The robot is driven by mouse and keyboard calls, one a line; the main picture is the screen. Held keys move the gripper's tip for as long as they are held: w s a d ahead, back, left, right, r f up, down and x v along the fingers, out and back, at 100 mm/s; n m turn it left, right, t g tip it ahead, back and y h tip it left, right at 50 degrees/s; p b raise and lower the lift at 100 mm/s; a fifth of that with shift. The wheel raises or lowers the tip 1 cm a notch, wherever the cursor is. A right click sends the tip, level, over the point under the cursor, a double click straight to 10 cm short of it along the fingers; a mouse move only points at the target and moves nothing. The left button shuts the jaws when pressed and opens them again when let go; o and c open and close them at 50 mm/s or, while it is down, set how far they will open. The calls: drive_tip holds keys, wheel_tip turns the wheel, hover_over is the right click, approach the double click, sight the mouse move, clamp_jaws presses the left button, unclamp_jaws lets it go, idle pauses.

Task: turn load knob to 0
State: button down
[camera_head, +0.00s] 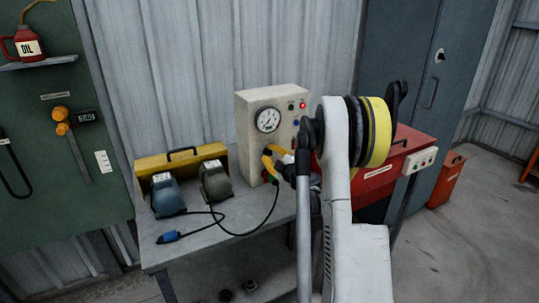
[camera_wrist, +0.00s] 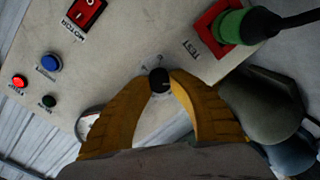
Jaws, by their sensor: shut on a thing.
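The load knob (camera_wrist: 159,80) is a small black round knob on the cream panel (camera_wrist: 122,50) of a test box. My gripper (camera_wrist: 160,84) has its two orange-yellow ribbed fingers closed on either side of the knob in the wrist view. Small marks show on the panel around the knob, but I cannot read its setting. In the head view the cream box (camera_head: 252,107) stands on the bench with a round gauge (camera_head: 267,120). My gripper (camera_head: 272,162) reaches the front of the box below the gauge; the knob is hidden there.
A green plug (camera_wrist: 230,30) sits in the red TEST socket beside my fingers. A red MOTOR switch (camera_wrist: 86,12), blue button (camera_wrist: 51,62) and lit red lamp (camera_wrist: 20,81) are on the panel. Blue (camera_head: 167,195) and grey (camera_head: 216,182) motors stand left, before a yellow case (camera_head: 150,166).

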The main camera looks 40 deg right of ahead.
drive_tip(key=c, duration=1.1)
unclamp_jaws()
drive_tip(key=shift+c, duration=0.2)
drive_tip(key=v, duration=1.2)
drive_tip(key=shift+w+a+r, duration=0.1)
drive_tip(key=shift+a+r, duration=0.05)
drive_tip(key=a+r+m+g+y, duration=0.1)
drive_tip(key=a+r+g+y, duration=0.15)
drive_tip(key=a, duration=0.95)
drive_tip(key=a+r+m+g+y, duration=0.1)
drive_tip(key=a+r+g+y, duration=0.15)
drive_tip(key=a, duration=1.05)
drive_tip(key=s+a+f+m+g, duration=0.1)
drive_tip(key=s+a+m+g, duration=0.1)
drive_tip(key=s+a, duration=0.4)
drive_tip(key=s+a+f+m+g+h, duration=0.1)
drive_tip(key=s+a, duration=0.5)
drive_tip(key=s, duration=0.7)
drive_tip(key=f+m+g, duration=0.1)
drive_tip(key=m+g, duration=0.1)
drive_tip(key=m, duration=0.1)
drive_tip(key=shift+a+m, duration=0.35)
drive_tip(key=shift+m, duration=0.05)
